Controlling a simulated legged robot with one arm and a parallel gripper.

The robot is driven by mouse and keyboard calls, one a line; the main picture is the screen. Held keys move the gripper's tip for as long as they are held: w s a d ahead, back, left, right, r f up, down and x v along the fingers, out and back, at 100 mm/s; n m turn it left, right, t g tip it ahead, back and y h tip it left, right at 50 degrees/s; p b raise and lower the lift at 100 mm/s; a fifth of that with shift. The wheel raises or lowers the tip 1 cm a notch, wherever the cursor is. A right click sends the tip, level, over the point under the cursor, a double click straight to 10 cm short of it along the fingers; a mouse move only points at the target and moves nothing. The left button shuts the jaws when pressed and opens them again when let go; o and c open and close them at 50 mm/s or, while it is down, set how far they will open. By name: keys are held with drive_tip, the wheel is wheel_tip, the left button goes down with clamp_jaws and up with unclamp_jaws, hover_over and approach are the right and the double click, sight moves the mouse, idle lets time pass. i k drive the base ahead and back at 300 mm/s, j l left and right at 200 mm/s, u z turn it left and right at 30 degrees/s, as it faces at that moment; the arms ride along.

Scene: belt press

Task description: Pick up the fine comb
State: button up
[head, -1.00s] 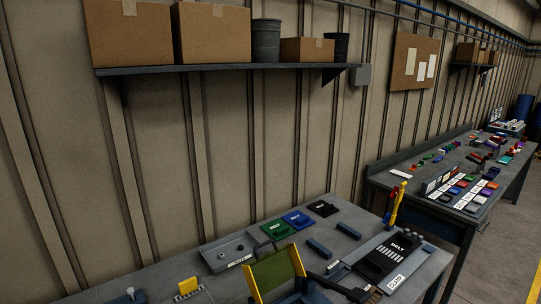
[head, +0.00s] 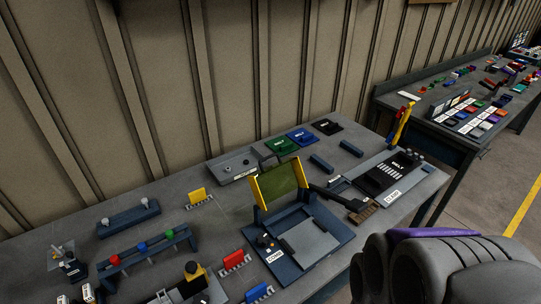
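Three small comb-like pieces with pale toothed lower edges lie on the near bench: a yellow one (head: 198,196) left of the press, a red one (head: 233,260) at the front, and a blue one (head: 259,292) near the bottom edge. Their teeth are too small to tell which is the fine comb. A label reading COMB (head: 274,256) is on the front left of the press base (head: 330,256). A dark rounded part, which seems to be my own arm, fills the lower right corner. No gripper fingertips can be made out.
The press has a raised green plate (head: 283,180) with yellow sides. A rack with coloured knobs (head: 148,248) stands left of the red comb. A BELT panel (head: 385,178) and a brown-ended handle (head: 363,210) lie right of the press. Bare bench (head: 60,210) shows at the left.

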sight(336, 185)
drive_tip(key=i+l, duration=0.75)
drive_tip(key=i+u, duration=0.05)
